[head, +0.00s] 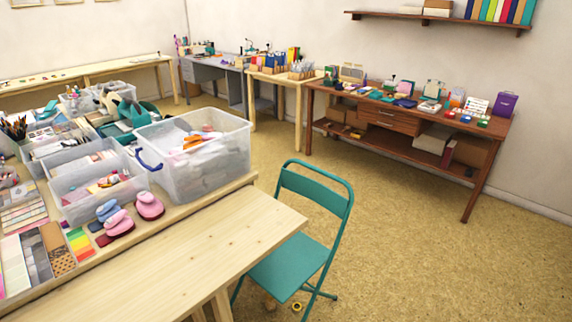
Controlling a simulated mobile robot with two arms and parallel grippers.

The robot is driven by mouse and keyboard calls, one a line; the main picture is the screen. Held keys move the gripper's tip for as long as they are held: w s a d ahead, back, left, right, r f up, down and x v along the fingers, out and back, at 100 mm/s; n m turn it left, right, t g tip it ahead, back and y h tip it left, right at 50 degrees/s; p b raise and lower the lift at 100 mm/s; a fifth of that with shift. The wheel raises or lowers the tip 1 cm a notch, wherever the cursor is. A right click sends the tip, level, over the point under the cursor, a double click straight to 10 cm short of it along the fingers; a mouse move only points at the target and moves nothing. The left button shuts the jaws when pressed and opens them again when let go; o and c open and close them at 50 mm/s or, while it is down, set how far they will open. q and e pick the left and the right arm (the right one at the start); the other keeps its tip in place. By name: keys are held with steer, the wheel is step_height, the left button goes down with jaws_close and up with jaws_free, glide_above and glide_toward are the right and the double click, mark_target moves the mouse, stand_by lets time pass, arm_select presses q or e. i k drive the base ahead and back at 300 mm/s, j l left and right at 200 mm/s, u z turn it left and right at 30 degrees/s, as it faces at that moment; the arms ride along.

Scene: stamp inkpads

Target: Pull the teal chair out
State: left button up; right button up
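The teal chair (287,269) is a folding chair with a metal frame and an open backrest. It stands at the right end of the light wooden table (190,252) in the front of the head view. Its backrest faces right, away from the table. The left part of its seat lies close to or under the table's corner, and the table hides part of its legs. Neither of my grippers shows in the head view.
Clear tan floor (420,250) lies right of the chair. A brown wooden desk (400,125) with craft supplies stands along the back right wall. A clear plastic bin (215,165) and several trays crowd the front table's far side.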

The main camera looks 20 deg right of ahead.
mark_target(285, 271)
steer(key=i+l+u, duration=0.15)
steer(key=l, duration=0.4)
steer(key=i+l+u, duration=0.2)
steer(key=l, duration=0.35)
steer(key=i+l+u, duration=0.15)
steer(key=l, duration=0.45)
steer(key=l+u, duration=0.2)
steer(key=l, duration=0.4)
steer(key=i, duration=0.05)
